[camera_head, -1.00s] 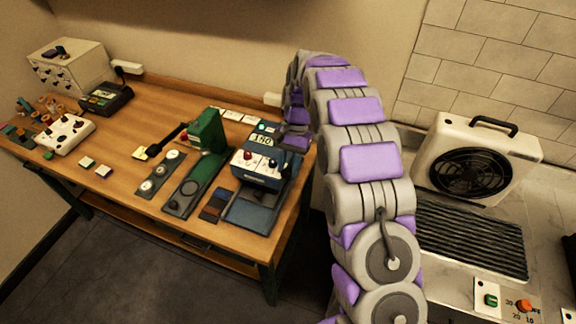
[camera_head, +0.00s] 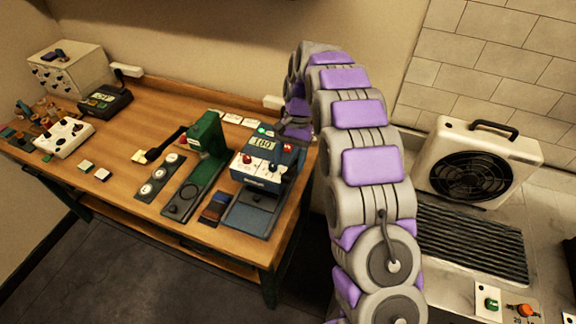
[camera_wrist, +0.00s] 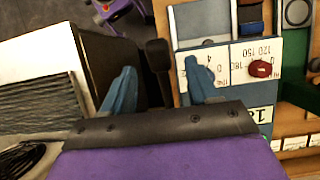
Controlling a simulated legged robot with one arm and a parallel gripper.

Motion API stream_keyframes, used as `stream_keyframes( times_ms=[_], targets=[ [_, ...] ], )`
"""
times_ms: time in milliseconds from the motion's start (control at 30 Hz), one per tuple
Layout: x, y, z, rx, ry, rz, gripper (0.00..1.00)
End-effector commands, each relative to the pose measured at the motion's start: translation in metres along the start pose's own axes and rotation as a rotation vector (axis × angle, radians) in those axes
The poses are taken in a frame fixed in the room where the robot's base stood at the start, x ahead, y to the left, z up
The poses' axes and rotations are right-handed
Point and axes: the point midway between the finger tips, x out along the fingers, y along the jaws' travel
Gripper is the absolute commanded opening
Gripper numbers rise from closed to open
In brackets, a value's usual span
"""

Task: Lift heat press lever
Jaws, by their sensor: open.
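The heat press (camera_head: 262,168) is a blue machine with a white control panel and a lit display, at the right end of the wooden table. In the wrist view its white panel (camera_wrist: 238,60) with a red knob is to the right of my gripper. The press's black lever (camera_wrist: 157,55) shows in the wrist view, its dark end between my two blue fingers but beyond their tips. My gripper (camera_wrist: 160,85) is open, with a gap on both sides of the lever. In the head view my gripper is beside the press's right side, mostly hidden by my arm.
A green press with a black handle (camera_head: 207,135) stands left of the heat press. Dials, a white box (camera_head: 63,137) and a keypad device (camera_head: 105,101) are farther left. A fan unit (camera_head: 475,163) stands on the counter at right.

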Motion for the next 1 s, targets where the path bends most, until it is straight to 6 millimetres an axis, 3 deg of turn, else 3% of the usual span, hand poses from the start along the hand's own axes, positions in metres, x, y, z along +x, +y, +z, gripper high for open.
stream_keyframes(
  times_ms=[600, 1000],
  targets=[
    [-0.093, -0.001, 0.001, 0.001, 0.004, 0.0, 0.6],
    [-0.125, -0.002, 0.002, 0.001, 0.002, 0.0, 0.6]
  ],
)
